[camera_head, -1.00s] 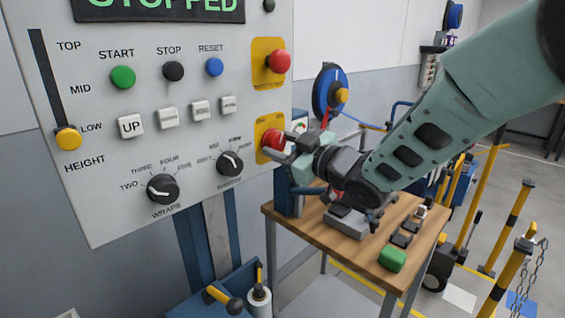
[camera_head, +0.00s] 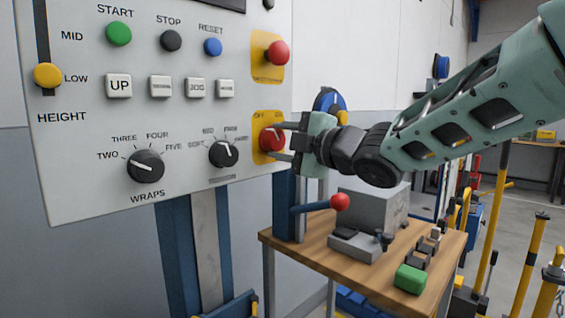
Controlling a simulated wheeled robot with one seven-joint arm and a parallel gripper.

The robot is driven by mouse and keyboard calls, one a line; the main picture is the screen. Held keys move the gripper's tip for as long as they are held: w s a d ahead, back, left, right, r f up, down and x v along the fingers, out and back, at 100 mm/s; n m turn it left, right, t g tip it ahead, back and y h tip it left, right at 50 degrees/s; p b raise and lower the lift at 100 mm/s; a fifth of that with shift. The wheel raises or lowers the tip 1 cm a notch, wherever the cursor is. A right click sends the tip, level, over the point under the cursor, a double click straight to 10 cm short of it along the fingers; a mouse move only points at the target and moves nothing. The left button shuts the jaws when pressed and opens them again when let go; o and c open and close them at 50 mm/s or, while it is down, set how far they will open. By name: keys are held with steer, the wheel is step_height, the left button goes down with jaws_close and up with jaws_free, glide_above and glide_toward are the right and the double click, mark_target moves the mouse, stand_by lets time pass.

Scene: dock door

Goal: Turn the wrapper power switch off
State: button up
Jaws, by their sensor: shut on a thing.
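The red power switch knob (camera_head: 269,140) sits on a yellow plate (camera_head: 260,117) at the lower right of the grey control panel (camera_head: 90,205). The fingers hide part of the knob's right side. A light pointer mark shows on its face, but I cannot tell its exact direction.
A red emergency-type button (camera_head: 278,52) sits above the switch. The wraps dial (camera_head: 146,166) and a second black dial (camera_head: 223,153) are to the left. Below my arm stands a wooden table (camera_head: 335,262) with a grey box (camera_head: 372,207) and a red-ended lever (camera_head: 340,202).

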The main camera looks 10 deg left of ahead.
steer(key=shift+n+b, duration=1.4)
steer(key=shift+b, duration=0.05)
steer(key=o, duration=1)
steer(key=b+v, duration=0.1)
steer(key=v, duration=1.6)
steer(key=shift+d, duration=0.2)
